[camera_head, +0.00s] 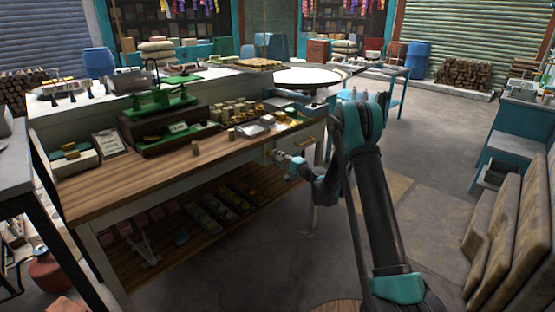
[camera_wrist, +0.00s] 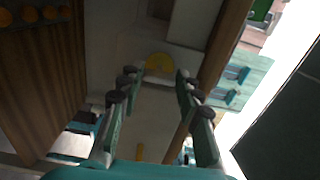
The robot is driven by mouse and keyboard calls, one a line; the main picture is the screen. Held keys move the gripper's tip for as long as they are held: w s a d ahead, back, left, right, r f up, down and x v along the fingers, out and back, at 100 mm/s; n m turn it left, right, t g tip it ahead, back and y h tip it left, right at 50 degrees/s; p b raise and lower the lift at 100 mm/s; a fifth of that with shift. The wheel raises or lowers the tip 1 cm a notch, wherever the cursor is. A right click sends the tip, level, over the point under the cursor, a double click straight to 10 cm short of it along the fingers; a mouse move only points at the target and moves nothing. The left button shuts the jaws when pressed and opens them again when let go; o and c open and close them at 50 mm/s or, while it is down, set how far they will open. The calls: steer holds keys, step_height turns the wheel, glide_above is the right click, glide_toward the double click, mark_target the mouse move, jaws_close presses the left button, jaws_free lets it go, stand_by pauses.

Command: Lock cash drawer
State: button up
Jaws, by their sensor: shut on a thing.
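The cash drawer (camera_head: 309,139) is a pale front under the wooden counter top at its right end, and it looks flush. My gripper (camera_head: 277,155) is at the counter's front, just left of and below the drawer's middle. The lock itself is not clearly visible.
The wooden counter (camera_head: 155,178) carries a green balance scale (camera_head: 162,97), small weights and trays. A lower shelf (camera_head: 190,235) below holds goods. The floor (camera_head: 430,165) between is mostly clear.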

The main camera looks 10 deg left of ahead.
steer(key=o, duration=1.2)
steer(key=shift+c, duration=0.2)
steer(key=shift+s+d, duration=0.1)
steer(key=v, duration=1.1)
steer(key=shift+s+d, duration=0.25)
steer(key=shift+d, duration=0.05)
steer(key=s+d+r+n+g+h, duration=0.2)
steer(key=s+d+r+n+h, duration=0.1)
steer(key=s, duration=0.6)
steer(key=s+d+r+n+g+h, duration=0.2)
steer(key=s+d, duration=0.1)
steer(key=s, duration=0.5)
steer(key=s+d+f+g+h, duration=0.1)
steer(key=s+d+h, duration=0.2)
steer(key=s+d, duration=0.2)
steer(key=s+d+f+n+g+h, duration=0.1)
steer(key=s+d, duration=0.5)
steer(key=s, duration=0.6)
steer(key=s+d+f+n+h, duration=0.1)
steer(key=s+d+f+h, duration=0.2)
steer(key=s, duration=0.6)
steer(key=d+h, duration=0.2)
steer(key=shift+s+d+g, duration=0.25)
steer(key=shift+g, duration=0.15)
